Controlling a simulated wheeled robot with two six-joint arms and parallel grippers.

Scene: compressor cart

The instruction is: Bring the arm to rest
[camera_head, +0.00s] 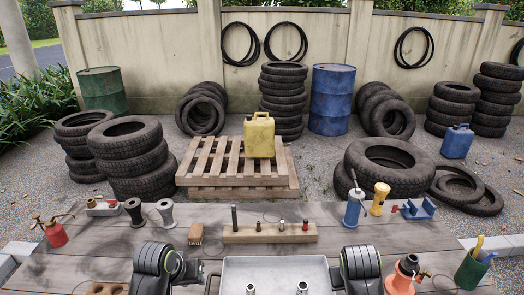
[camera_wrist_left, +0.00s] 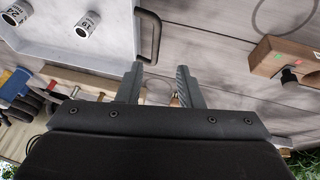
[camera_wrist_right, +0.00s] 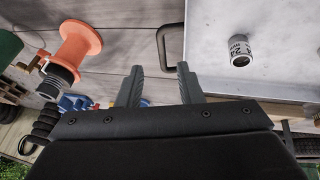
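Both my arms show at the bottom edge of the head view, one on each side of the grey metal tray (camera_head: 275,268). My left gripper (camera_wrist_left: 160,82) is open in the left wrist view, with clear space between its fingers and nothing held. The tray's handle (camera_wrist_left: 148,37) is just beyond its fingertips in the picture. My right gripper (camera_wrist_right: 160,80) is open and empty in the right wrist view. Another tray handle (camera_wrist_right: 166,50) shows beyond its fingertips. I cannot tell how high either gripper is above the bench.
Two metal sockets, (camera_head: 250,288) and (camera_head: 302,287), stand in the tray. The wooden bench (camera_head: 95,262) also carries a wooden block with posts (camera_head: 270,234), a red oil can (camera_head: 55,233), an orange-based tool (camera_head: 403,275) and a green cup (camera_head: 473,268). A pallet (camera_head: 215,175) stands behind.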

